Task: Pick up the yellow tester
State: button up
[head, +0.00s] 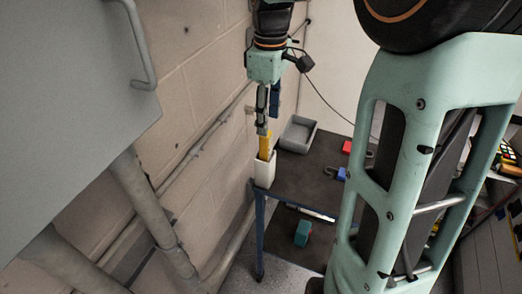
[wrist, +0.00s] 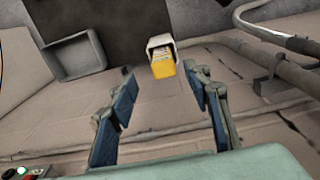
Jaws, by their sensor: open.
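The yellow tester (head: 264,146) stands upright in a white holder (head: 264,172) at the near left corner of the dark table. In the wrist view the yellow tester (wrist: 163,66) pokes out of the white holder (wrist: 160,42), ahead of and between my fingers. My gripper (head: 262,122) is right above the tester in the head view, pointing down. In the wrist view my gripper (wrist: 165,85) has its two blue-padded fingers spread wide, with nothing held between them. Whether the fingertips overlap the tester's top in height is hard to tell.
A grey tray (head: 298,134) lies on the dark table (head: 305,185) behind the holder. A red block (head: 347,147) and a blue item (head: 341,174) lie further right. The brick wall (head: 200,120) with pipes is close on the left. A teal object (head: 302,233) sits below the table top.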

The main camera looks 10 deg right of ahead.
aim_at(265, 140)
notch_tip(265, 140, down, 2)
jog(key=shift+f, duration=0.15)
jog(key=shift+s+a+f, duration=0.1)
jog(key=shift+a+f, duration=0.05)
jog(key=shift+f, duration=1.2)
jog(key=shift+a+f, duration=0.15)
jog(key=shift+f, duration=1.2)
grip_shut()
jog(key=shift+r, duration=0.1)
